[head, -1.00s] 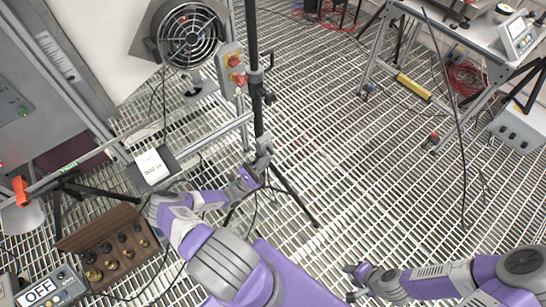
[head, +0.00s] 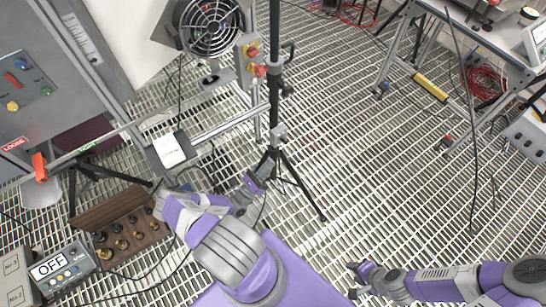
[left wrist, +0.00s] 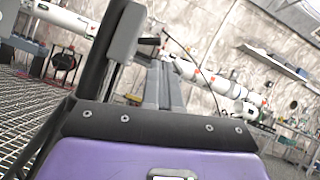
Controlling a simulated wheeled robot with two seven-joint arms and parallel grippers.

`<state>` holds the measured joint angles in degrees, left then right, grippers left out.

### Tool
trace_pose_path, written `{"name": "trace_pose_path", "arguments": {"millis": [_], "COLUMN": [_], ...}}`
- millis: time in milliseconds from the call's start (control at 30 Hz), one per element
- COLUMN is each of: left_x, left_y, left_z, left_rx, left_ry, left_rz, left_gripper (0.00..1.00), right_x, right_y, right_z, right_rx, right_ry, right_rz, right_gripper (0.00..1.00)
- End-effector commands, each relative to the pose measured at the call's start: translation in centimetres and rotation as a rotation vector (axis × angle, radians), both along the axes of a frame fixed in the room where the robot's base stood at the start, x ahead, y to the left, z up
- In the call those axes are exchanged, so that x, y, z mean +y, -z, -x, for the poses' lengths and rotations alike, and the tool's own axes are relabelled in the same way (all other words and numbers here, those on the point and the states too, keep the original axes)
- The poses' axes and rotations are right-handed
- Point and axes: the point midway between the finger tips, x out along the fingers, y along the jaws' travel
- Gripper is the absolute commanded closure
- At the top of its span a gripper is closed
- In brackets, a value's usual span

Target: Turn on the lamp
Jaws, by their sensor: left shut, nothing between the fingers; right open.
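No lamp head can be made out for certain. A black tripod stand (head: 273,100) rises past the top edge of the head view, so its upper end is hidden. A small control box with a display reading OFF (head: 62,268) lies at the lower left. A box with red and yellow knobs (head: 250,62) is mounted on a frame beside the stand. My left gripper (head: 257,182) is shut and empty, close to the tripod's legs in the picture; contact cannot be told. It also shows in the left wrist view (left wrist: 160,80). My right gripper (head: 357,278) is open and empty over the grating.
A fan (head: 210,28) stands at the top, near a grey cabinet (head: 50,60) with buttons. A wooden box with brass weights (head: 122,232) lies left of my left arm. A steel table (head: 420,65) stands at the upper right. The grating between is mostly clear.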

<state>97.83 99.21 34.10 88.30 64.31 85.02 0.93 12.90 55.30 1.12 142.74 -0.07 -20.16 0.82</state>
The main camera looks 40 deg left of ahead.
Motion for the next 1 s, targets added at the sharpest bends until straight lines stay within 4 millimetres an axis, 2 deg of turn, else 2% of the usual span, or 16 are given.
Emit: {"name": "trace_pose_path", "arguments": {"millis": [200,400,1000], "left_x": [-0.1,-0.1,-0.1], "left_y": [2.3,3.4,3.6], "left_z": [3.9,5.9,6.2], "left_rx": [0.000,-0.002,-0.002], "left_ry": [-0.001,0.000,0.000], "left_rz": [0.000,0.000,0.000], "left_gripper": [1.00,1.00,1.00], "right_x": [0.0,0.0,0.0], "right_y": [0.0,0.1,0.1], "right_z": [-0.1,-0.1,0.0], "right_rx": [-0.002,-0.001,-0.001], "right_ry": [0.001,0.000,0.000], "right_rz": [0.000,0.000,0.000], "right_gripper": [0.57,0.57,0.57]}}
